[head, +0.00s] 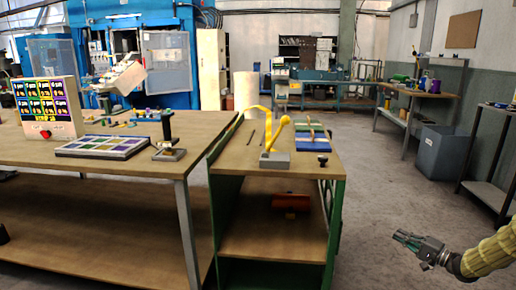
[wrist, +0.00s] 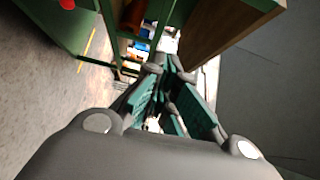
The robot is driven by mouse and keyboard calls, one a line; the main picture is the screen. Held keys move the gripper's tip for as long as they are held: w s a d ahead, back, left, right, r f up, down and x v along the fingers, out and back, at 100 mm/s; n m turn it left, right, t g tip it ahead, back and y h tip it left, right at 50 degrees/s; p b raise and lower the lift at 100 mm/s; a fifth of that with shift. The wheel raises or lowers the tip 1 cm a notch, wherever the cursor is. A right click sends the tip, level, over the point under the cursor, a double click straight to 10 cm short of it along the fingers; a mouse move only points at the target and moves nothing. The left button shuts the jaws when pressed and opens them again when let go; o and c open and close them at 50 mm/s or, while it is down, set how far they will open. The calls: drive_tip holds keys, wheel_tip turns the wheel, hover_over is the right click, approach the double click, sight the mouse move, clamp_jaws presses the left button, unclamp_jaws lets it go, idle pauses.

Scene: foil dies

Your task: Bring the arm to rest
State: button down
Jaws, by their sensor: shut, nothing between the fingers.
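My gripper (head: 420,245) is at the lower right in the head view, on the end of my arm with its yellowish sleeve. It hangs over the open floor, to the right of the green-framed workbench and apart from it. Its fingers are shut and empty. In the wrist view my gripper (wrist: 168,95) shows its green-lined fingers in the middle, with the bench's green frame and wooden panel beyond them.
A long wooden table (head: 90,165) stands left with a die rack (head: 102,146). A grey bin (head: 440,152) and shelf stand right. Floor (head: 385,190) between is clear.

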drive_tip(key=s+a+f+g+h, duration=0.1)
drive_tip(key=s+a+f+h, duration=0.15)
drive_tip(key=a+f, duration=0.65)
drive_tip(key=s+a+f+g+h, duration=0.15)
drive_tip(key=s+a+f, duration=0.25)
drive_tip(key=a+f, duration=0.5)
drive_tip(key=s+a+f+n+g+h, duration=0.1)
drive_tip(key=s+a+f+g, duration=0.2)
drive_tip(key=s, duration=0.4)
drive_tip(key=s+a+f+n+h, duration=0.2)
drive_tip(key=s+a+f, duration=0.1)
drive_tip(key=s+a, duration=0.3)
drive_tip(key=s+a+f+n+g+h, duration=0.1)
drive_tip(key=s+a+f+g, duration=0.2)
drive_tip(key=s, duration=0.5)
drive_tip(key=s+a+n+g+h, duration=0.1)
drive_tip(key=s+n+g+h, duration=0.35)
drive_tip(key=s, duration=2.45)
wheel_tip(320, 180, up, 21)
drive_tip(key=n+g+y+p, duration=0.1)
drive_tip(key=p, duration=2)
drive_tip(key=shift+a+r+p, duration=0.15)
drive_tip(key=shift+a+p, duration=0.05)
drive_tip(key=shift+p, duration=0.1)
drive_tip(key=shift+d, duration=0.1)
